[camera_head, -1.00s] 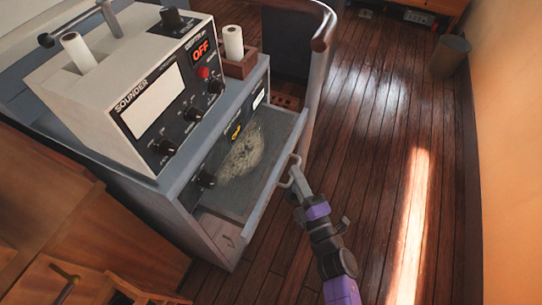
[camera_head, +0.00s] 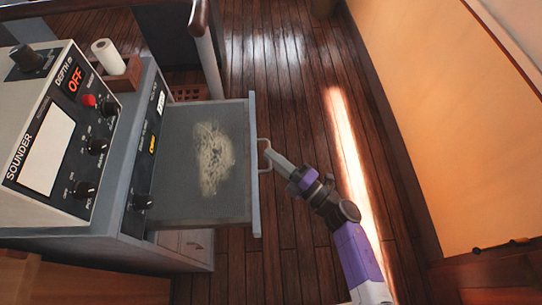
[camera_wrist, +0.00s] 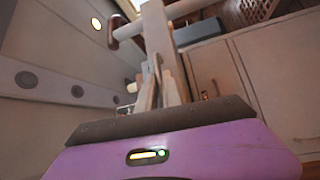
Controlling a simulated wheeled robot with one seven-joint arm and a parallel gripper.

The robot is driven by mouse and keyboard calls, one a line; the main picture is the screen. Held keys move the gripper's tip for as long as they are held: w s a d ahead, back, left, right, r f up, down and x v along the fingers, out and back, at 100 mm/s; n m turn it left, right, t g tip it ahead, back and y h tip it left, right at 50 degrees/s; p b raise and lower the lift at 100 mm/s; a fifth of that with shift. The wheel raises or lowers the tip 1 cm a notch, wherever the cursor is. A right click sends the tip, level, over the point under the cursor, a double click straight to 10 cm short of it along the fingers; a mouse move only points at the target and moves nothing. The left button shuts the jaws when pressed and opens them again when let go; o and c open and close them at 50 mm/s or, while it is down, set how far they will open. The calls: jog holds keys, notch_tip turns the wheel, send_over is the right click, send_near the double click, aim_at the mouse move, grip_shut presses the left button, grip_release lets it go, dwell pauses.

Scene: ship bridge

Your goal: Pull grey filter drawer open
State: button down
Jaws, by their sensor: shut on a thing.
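The grey filter drawer (camera_head: 175,190) stands pulled out from the cabinet under the sounder in the head view. A pale dusty patch (camera_head: 213,158) lies on its top surface. Its handle (camera_head: 263,154) is a light bar on the drawer's front edge. My gripper (camera_head: 270,156) is shut on this handle from the right side. In the wrist view my gripper's fingers (camera_wrist: 158,92) point up the picture and meet close together at a pale bar.
The sounder box (camera_head: 50,135) with an OFF display sits on the cabinet at the left. A paper roll (camera_head: 108,57) stands in a wooden holder behind it. A railing (camera_head: 205,45) rises beyond the drawer. Wooden floor (camera_head: 300,70) is clear to the right, up to the orange wall (camera_head: 450,120).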

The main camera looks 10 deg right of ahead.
jog(key=c, duration=1.6)
grip_release()
jog(key=shift+d+f, duration=0.1)
jog(key=shift+d, duration=0.3)
jog(key=shift+o, duration=0.4)
jog(key=shift+a, duration=0.1)
jog(key=r+b+v, duration=0.1)
jog(key=v, duration=0.6)
jog(key=shift+s+d+f, duration=0.2)
jog(key=shift+s+f, duration=0.2)
jog(key=shift+f, duration=0.1)
